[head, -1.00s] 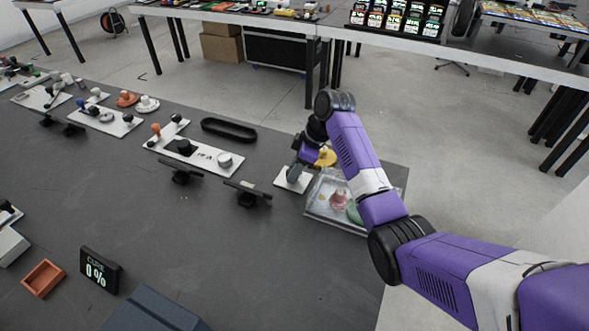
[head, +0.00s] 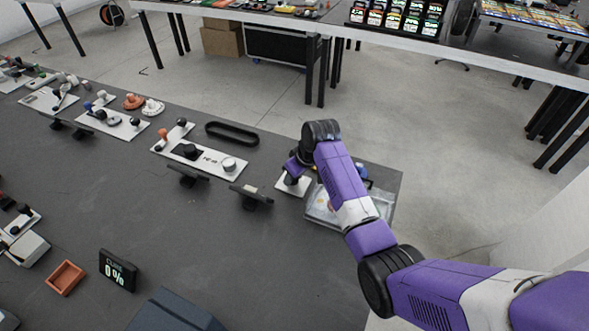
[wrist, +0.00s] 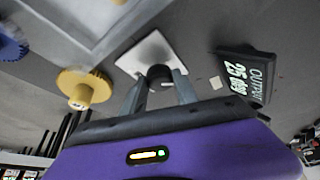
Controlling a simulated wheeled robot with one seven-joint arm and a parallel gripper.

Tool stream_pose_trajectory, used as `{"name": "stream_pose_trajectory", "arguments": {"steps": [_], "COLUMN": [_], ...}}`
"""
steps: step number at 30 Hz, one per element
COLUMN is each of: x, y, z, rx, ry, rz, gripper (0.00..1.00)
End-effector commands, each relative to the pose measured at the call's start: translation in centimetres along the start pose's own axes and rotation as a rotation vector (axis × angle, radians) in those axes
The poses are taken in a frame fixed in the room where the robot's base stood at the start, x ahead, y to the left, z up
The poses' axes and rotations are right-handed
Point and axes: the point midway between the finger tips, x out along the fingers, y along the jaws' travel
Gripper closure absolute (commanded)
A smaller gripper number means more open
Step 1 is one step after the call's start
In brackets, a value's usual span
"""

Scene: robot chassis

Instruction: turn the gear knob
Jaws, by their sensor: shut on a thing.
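The dark round knob (wrist: 158,73) stands on a small white square plate (wrist: 150,48) on the dark table. My gripper (wrist: 160,88) has one finger on each side of the knob and is shut on it, as the wrist view shows. In the head view the plate (head: 282,186) is partly covered by my gripper (head: 291,180). A yellow gear (wrist: 85,88) lies left of the plate in the wrist view, and a blue gear (wrist: 10,48) is at the far left. A dark display (wrist: 243,75) beside the plate reads OUTPUT 25 deg.
A clear tray (head: 322,214) lies right of the plate, partly under my arm. A white panel with knobs (head: 208,160) and a dark display stand (head: 251,195) are to the left. A black oval ring (head: 232,133) lies behind. The table's right edge is close.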

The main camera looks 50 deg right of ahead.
Motion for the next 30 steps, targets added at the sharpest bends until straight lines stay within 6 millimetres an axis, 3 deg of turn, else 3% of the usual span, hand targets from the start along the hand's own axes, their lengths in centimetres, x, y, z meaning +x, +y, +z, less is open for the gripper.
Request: {"name": "stream_pose_trajectory", "arguments": {"steps": [18, 30], "x": [-0.09, 0.02], "y": [-0.51, -0.54], "z": [-0.35, -0.43], "rx": [0.526, 0.751], "ry": [0.002, 0.004], "rz": [0.218, 0.31], "gripper": [1.0, 1.0]}}
